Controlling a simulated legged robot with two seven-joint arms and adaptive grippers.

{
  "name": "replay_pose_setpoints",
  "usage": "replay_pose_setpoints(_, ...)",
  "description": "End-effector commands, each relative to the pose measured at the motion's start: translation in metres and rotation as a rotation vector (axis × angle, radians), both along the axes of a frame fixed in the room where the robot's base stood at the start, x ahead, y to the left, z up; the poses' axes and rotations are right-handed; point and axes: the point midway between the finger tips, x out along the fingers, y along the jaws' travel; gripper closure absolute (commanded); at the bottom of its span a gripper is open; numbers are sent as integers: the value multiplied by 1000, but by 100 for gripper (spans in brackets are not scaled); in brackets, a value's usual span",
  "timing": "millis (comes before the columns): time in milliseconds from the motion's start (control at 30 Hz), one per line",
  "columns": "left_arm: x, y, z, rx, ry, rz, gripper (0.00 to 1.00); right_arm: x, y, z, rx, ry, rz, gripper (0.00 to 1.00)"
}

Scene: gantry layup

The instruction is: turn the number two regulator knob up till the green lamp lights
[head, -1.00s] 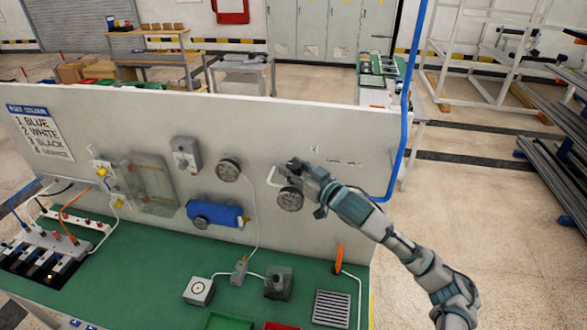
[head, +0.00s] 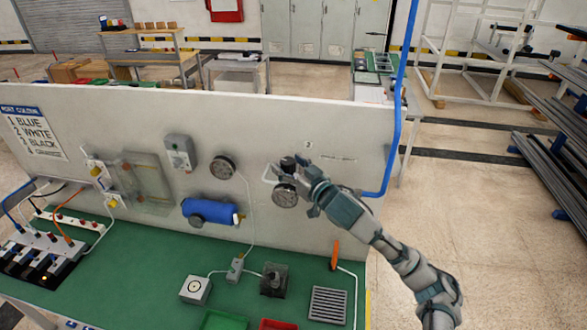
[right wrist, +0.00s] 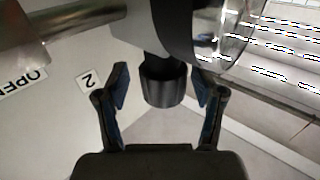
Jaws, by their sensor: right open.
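The black regulator knob (head: 288,163) shows on the upright panel, just above a round gauge (head: 285,196). In the right wrist view the knob (right wrist: 164,84) sits between the two fingers of my right gripper (right wrist: 160,97). The gripper is open, with a visible gap on each side of the knob. A label with the number 2 (right wrist: 89,81) is left of the knob. In the head view my right gripper (head: 301,170) is close beside the knob, on its right. A grey box (head: 180,153) is on the panel; I cannot tell whether any green lamp is lit. My left gripper is not seen.
A second gauge (head: 222,167) and a blue cylinder (head: 208,212) are on the panel. A blue pipe (head: 395,130) runs down its right end. The green bench top (head: 145,270) holds small boxes and a grille (head: 328,304). The gauge's rim (right wrist: 240,40) is close to the fingers.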

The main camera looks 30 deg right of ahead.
Motion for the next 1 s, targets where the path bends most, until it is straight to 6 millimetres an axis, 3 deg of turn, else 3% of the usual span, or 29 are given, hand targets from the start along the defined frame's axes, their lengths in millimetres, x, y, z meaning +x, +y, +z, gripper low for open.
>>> replay_pose_setpoints(167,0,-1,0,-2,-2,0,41,-19,-4,-1,-3,0,-1,32)
replay_pose_setpoints(400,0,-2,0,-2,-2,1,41,-75,-16,-2,-6,3,0,32)
replay_pose_setpoints(533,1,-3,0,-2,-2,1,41,-96,-20,-3,-3,4,0,32)
replay_pose_setpoints(733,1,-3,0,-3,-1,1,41,-112,-24,-3,1,3,0,32)
replay_pose_setpoints(1000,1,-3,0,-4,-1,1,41,-118,-24,-1,1,0,0,32)
